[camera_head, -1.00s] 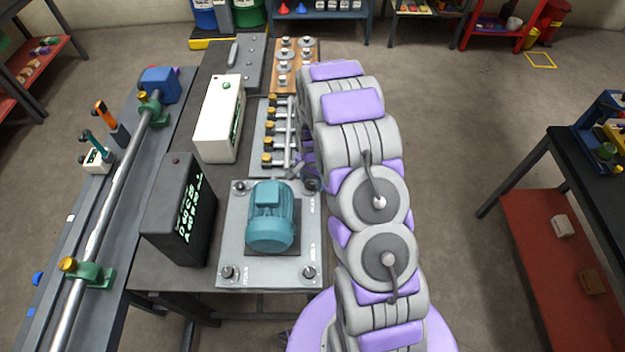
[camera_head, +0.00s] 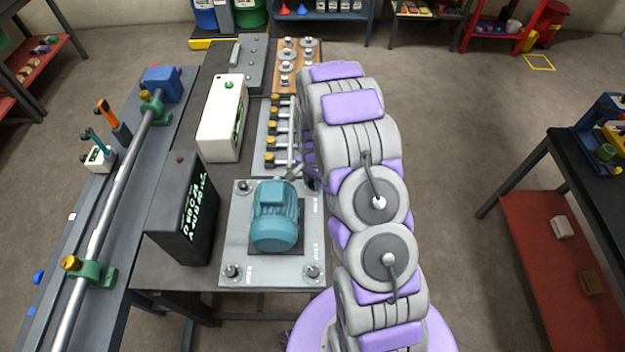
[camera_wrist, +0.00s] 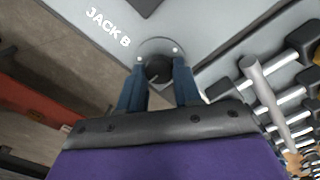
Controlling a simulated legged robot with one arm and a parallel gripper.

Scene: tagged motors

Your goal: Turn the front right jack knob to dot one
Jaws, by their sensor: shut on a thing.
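A grey metal plate (camera_head: 262,274) carries a teal motor (camera_head: 273,218), with dark jack knobs at its corners. The near-left knob (camera_head: 232,271), near-right knob (camera_head: 312,271) and far-left knob (camera_head: 243,187) show. The far-right corner is mostly hidden by my gripper (camera_head: 311,182). In the wrist view my gripper (camera_wrist: 159,80) has its two blue fingers on either side of a round dark knob (camera_wrist: 158,68), shut on it. A pale line shows on the knob. A ring with small pale dots surrounds it, beside the lettering "JACK B".
A row of yellow-capped valves (camera_head: 271,141) stands just beyond the plate, close to my gripper. A black display box (camera_head: 183,210) and a white box (camera_head: 221,118) stand to the left. Open floor lies right of my arm.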

